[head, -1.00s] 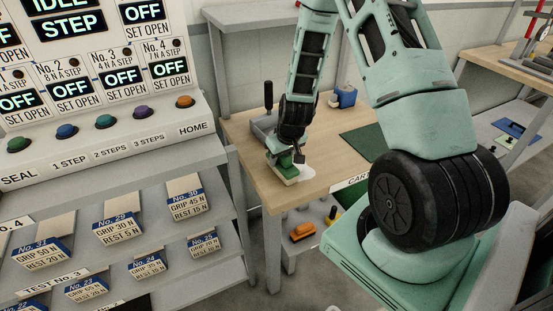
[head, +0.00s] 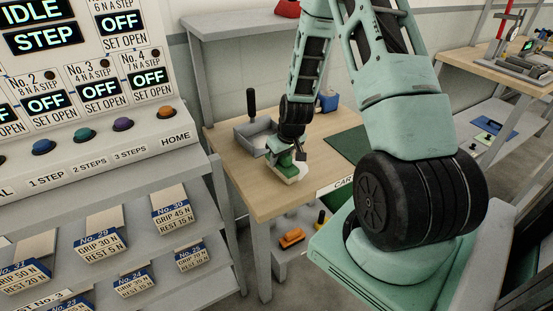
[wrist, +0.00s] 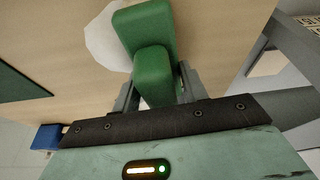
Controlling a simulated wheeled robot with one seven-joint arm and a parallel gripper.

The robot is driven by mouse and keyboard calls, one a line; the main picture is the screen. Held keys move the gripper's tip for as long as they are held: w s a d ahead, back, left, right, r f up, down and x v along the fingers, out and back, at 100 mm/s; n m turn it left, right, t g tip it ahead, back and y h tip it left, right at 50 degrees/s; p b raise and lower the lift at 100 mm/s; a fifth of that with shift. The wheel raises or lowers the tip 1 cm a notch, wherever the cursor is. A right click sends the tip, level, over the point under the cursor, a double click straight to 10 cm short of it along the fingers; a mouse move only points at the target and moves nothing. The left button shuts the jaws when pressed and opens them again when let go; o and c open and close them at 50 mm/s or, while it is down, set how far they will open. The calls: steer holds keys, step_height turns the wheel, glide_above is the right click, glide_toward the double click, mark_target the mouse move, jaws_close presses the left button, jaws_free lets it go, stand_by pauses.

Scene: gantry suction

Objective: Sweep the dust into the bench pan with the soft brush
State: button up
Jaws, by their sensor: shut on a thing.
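My gripper (head: 286,150) is shut on the soft brush (head: 284,160), which has a green body and a cream lower part. The green brush body (wrist: 152,55) shows between my fingers in the wrist view. The brush is low over the bench top. A white dust patch (head: 303,169) lies on the wood at its right side, partly hidden behind it; the patch (wrist: 103,38) also shows beside the brush in the wrist view. The grey bench pan (head: 243,134) with an upright black handle stands to the left and behind the brush. Something pale shows inside it.
A green mat (head: 350,143) lies on the bench right of the brush. A blue object (head: 328,102) stands at the back. The button console (head: 120,130) and sample shelves stand left of the bench. An orange object (head: 291,238) sits below the bench.

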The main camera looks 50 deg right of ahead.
steer(key=shift+s+d+r, duration=0.1)
steer(key=shift+d+r, duration=0.05)
steer(key=shift+d, duration=0.45)
steer(key=shift+s+d+f, duration=0.1)
steer(key=shift+d+f, duration=0.05)
steer(key=shift+d, duration=0.55)
steer(key=shift+s+d+f, duration=0.1)
steer(key=shift+d, duration=0.55)
steer(key=shift+s+d+r, duration=0.1)
steer(key=shift+s+d, duration=0.1)
steer(key=shift+d, duration=0.35)
steer(key=shift+w+r, duration=0.15)
steer(key=shift+w, duration=0.65)
steer(key=shift+w+f, duration=0.15)
steer(key=shift+w, duration=0.6)
steer(key=shift+w+f, duration=0.15)
steer(key=shift+w, duration=0.55)
steer(key=shift+r, duration=0.1)
step_height(320, 180, up, 7)
steer(key=p, duration=0.5)
